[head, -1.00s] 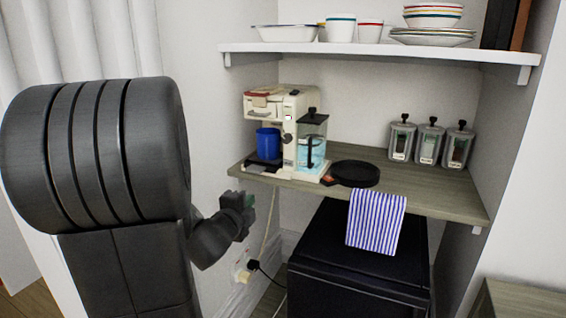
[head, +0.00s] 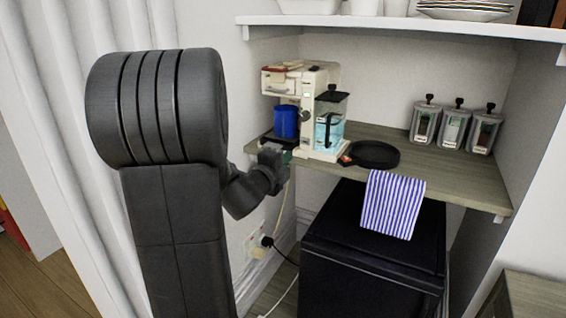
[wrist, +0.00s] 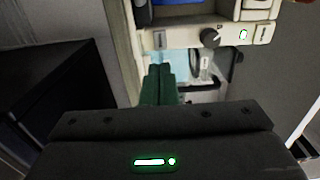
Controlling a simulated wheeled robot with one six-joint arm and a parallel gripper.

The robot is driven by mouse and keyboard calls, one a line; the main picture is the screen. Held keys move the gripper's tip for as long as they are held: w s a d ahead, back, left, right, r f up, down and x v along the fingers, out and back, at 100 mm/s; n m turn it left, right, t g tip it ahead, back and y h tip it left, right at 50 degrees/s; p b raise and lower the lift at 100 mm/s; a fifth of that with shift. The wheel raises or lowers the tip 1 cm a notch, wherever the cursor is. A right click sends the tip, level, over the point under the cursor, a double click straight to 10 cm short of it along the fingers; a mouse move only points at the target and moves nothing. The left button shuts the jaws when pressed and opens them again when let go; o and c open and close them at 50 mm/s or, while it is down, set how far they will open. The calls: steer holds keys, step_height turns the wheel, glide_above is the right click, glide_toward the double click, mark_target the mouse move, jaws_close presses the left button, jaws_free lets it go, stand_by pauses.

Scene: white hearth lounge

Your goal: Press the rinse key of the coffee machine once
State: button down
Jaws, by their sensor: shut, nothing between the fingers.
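The cream coffee machine (head: 318,100) stands at the left end of the wooden shelf, with a blue cup (head: 286,121) in it and a clear water tank (head: 329,125) on its right side. In the wrist view, its front panel (wrist: 187,34) shows a dark round knob (wrist: 210,36), a small green-lit display (wrist: 243,34) and pale keys near both ends. I cannot read which key is the rinse key. My gripper (wrist: 158,72) has its green fingers together and empty, pointing toward the machine and apart from the panel. In the head view it is at the shelf's left front edge.
A black pan (head: 374,155) lies right of the machine, and several canisters (head: 453,128) stand farther right. An upper white shelf (head: 400,26) hangs above.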

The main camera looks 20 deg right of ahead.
mark_target(305, 140)
steer(key=x, duration=0.9)
steer(key=shift+w+d, duration=0.25)
steer(key=shift+w+d+b, duration=0.2)
steer(key=shift+d+b, duration=0.1)
steer(key=shift+b, duration=0.05)
steer(key=shift+w+d+r, duration=0.1)
steer(key=shift+w, duration=0.05)
steer(key=shift+r, duration=0.2)
